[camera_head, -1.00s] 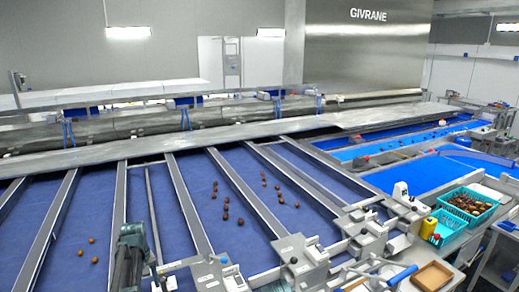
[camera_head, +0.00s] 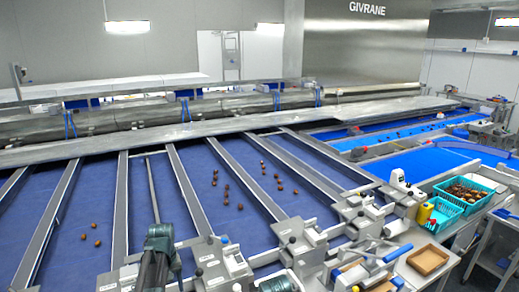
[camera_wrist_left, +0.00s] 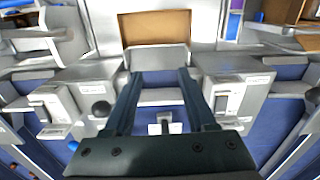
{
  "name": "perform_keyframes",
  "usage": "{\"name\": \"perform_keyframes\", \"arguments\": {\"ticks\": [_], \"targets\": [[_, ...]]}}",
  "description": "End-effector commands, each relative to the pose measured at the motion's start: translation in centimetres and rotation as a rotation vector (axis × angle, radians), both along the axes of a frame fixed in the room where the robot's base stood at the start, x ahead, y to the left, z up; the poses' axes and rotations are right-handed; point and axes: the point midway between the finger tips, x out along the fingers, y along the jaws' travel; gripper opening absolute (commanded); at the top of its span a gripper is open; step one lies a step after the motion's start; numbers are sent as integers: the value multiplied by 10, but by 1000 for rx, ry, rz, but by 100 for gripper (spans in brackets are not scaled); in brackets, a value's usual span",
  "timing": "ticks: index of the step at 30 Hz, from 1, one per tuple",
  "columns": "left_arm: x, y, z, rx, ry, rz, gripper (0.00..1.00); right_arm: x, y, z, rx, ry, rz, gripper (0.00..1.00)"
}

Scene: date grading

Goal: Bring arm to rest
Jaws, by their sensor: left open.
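In the left wrist view my left gripper (camera_wrist_left: 160,74) is open, with two dark parallel fingers and nothing between them. The fingers point toward a grey metal structure and a tan tray (camera_wrist_left: 155,27) beyond it. A dark link of one of my arms (camera_head: 158,254) rises at the lower left of the head view, over the blue belts. The gripper itself cannot be made out in the head view. My right gripper is in neither view.
Dates (camera_head: 226,195) lie scattered on the blue belt lanes (camera_head: 190,160), between metal dividers. At the right are the tan tray (camera_head: 428,260), a yellow cylinder (camera_head: 424,213) and a teal crate (camera_head: 440,217). Grey units (camera_head: 222,263) with levers line the near edge.

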Motion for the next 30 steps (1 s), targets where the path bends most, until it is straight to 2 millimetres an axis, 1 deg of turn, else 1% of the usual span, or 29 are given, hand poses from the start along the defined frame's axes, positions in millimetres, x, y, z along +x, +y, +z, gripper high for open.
{"name": "perform_keyframes", "arguments": {"ticks": [1, 5, 8, 9, 11, 12, 15, 18, 21, 24, 30], "targets": [[-10, -17, -16, 3, 3, -41, 56, 0, 0, -16, 0, 0, 1, 50], [-32, -60, -43, 12, 13, -159, 56, 0, 0, -43, -1, -1, 4, 50], [-58, -101, -71, 21, 22, -283, 56, 1, 0, -71, 0, -1, 6, 50], [-72, -119, -84, 26, 26, -344, 56, 1, 0, -85, -1, -2, 8, 50], [-94, -145, -104, 35, 33, -437, 56, 1, 0, -104, -1, -1, 10, 50], [-108, -160, -115, 40, 37, -497, 56, 1, 0, -116, -1, -1, 11, 50], [-139, -189, -138, 51, 45, -626, 56, 1, 0, -139, -2, -2, 15, 50], [-163, -208, -153, 61, 53, -722, 56, 1, 0, -154, -1, -2, 17, 50], [-177, -218, -162, 67, 58, -783, 56, 1, 0, -163, -2, -2, 19, 50], [-184, -224, -164, 70, 60, -814, 56, 1, 0, -165, -2, -2, 20, 50], [-184, -225, -163, 71, 61, -822, 56, 1, 0, -164, -2, -2, 20, 50]]}}
